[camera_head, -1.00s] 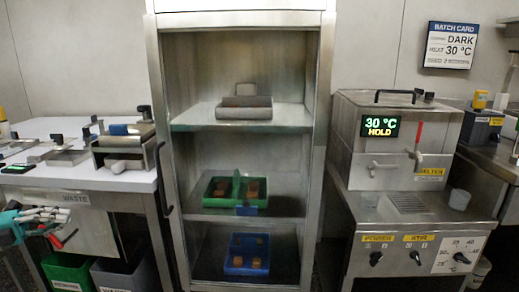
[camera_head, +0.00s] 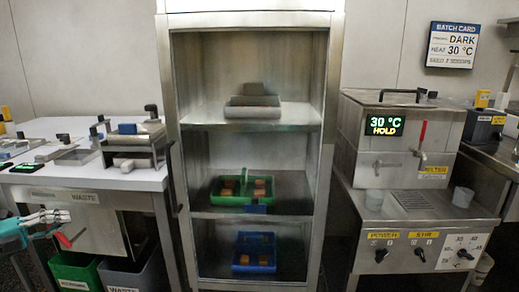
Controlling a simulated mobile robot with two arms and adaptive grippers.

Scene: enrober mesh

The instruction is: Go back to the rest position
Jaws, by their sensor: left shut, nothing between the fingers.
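My left gripper (camera_head: 48,219) is at the lower left edge of the head view, with a teal arm link behind it. Its pale fingers are together and hold nothing. It is in front of the steel table's front panel, below the tabletop and apart from the things on it. My right gripper is out of view.
An open steel cabinet (camera_head: 335,110) stands in the middle, holding a grey tray (camera_head: 252,112), a green crate (camera_head: 224,199) and a blue crate (camera_head: 240,268). A melter (camera_head: 400,150) reading 30 °C HOLD stands right. Bins (camera_head: 75,272) sit under the left table (camera_head: 90,180).

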